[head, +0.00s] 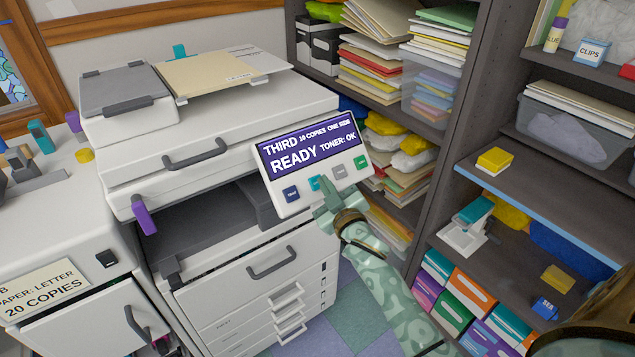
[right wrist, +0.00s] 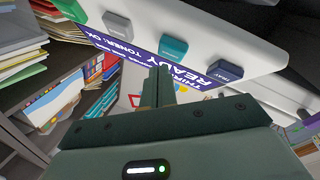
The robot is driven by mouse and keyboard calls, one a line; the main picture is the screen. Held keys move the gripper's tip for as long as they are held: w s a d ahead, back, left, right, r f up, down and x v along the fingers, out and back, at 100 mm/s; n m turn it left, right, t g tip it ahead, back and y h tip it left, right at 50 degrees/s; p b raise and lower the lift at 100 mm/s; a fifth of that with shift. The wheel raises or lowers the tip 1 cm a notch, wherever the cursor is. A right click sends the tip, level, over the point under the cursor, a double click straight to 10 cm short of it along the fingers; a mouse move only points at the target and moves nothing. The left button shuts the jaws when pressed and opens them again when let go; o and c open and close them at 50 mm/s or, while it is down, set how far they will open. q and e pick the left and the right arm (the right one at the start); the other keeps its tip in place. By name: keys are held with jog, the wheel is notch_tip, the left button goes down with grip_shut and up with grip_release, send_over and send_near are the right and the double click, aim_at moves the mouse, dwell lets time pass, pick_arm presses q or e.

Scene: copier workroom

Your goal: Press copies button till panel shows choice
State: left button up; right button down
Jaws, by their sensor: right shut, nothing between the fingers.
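The copier's panel (head: 308,160) has a screen (head: 308,146) reading "THIRD 10 COPIES ONE SIDE READY TONER: OK". Under it sit a dark blue button (head: 291,193), a teal button (head: 315,182), a grey button (head: 340,171) and a green button (head: 361,162). A card (head: 45,287) at left reads "PAPER: LETTER 20 COPIES". My right gripper (head: 324,192) is shut and empty at the teal button, partly covering it. In the right wrist view its fingertips (right wrist: 158,76) are just by the teal button (right wrist: 173,48); contact is unclear.
The copier (head: 215,120) has folders on its lid and an open gap under the scanner. Shelves (head: 540,130) with papers, bins and boxes stand close on the right. A white cabinet (head: 60,225) stands at left. Some tiled floor (head: 355,310) is clear.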

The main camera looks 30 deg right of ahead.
jog(key=shift+w+f, duration=0.3)
jog(key=shift+w, duration=0.05)
jog(key=shift+w+f+b, duration=0.25)
jog(key=shift+w+b, duration=0.05)
jog(key=shift+b, duration=0.1)
dwell(0.7)
jog(key=shift+s+r, duration=0.1)
jog(key=shift+s+r+p, duration=0.45)
jog(key=shift+s+p, duration=0.1)
jog(key=shift+p, duration=0.3)
